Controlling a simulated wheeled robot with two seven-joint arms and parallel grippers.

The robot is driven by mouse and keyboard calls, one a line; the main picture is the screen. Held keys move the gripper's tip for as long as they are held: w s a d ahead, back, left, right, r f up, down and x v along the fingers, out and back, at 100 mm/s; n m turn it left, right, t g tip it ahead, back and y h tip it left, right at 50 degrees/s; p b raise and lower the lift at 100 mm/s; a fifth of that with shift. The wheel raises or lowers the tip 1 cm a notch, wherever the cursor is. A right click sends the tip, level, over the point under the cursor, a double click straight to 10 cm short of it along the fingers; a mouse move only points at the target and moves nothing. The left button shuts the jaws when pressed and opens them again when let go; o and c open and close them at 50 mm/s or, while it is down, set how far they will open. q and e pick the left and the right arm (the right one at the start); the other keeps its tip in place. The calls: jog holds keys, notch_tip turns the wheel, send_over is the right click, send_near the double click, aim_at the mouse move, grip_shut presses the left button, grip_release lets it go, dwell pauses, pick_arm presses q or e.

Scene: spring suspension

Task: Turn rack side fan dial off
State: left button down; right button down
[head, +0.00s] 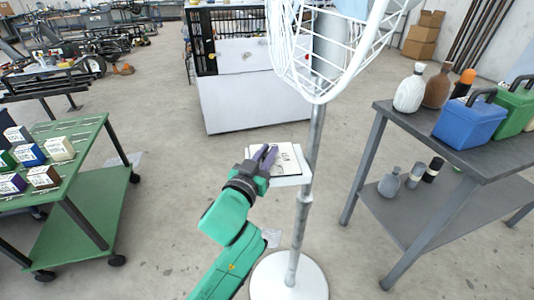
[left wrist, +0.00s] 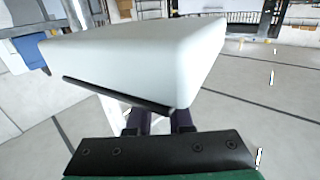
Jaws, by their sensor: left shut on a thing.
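The white standing fan has its wire cage (head: 320,55) at the top of the head view, a grey-white pole (head: 299,222) and a round white base (head: 275,282). Its white control box (head: 291,181) juts from the pole, with a pale marked panel (head: 288,156) on top. My left gripper (head: 267,156) reaches over this panel, its purple fingers close together and shut on the dial, which the fingers hide. In the left wrist view the control box (left wrist: 140,62) fills the upper middle, and the left gripper's fingers (left wrist: 158,121) run behind its lower edge. My right gripper is not in view.
A green cart (head: 85,190) with small boxes stands at left. A grey table (head: 440,140) with bottles and a blue case (head: 470,122) stands at right. A white cabinet (head: 250,102) is behind the fan. The floor between them is mostly clear.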

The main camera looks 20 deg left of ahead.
pick_arm(q)
jog(key=c, duration=0.8)
grip_release()
jog(key=s+p, duration=0.1)
jog(key=s, duration=0.3)
jog(key=s+a+p, duration=0.1)
jog(key=s, duration=0.4)
jog(key=s+a+p, duration=0.1)
jog(key=s, duration=0.4)
jog(key=shift+s, duration=0.2)
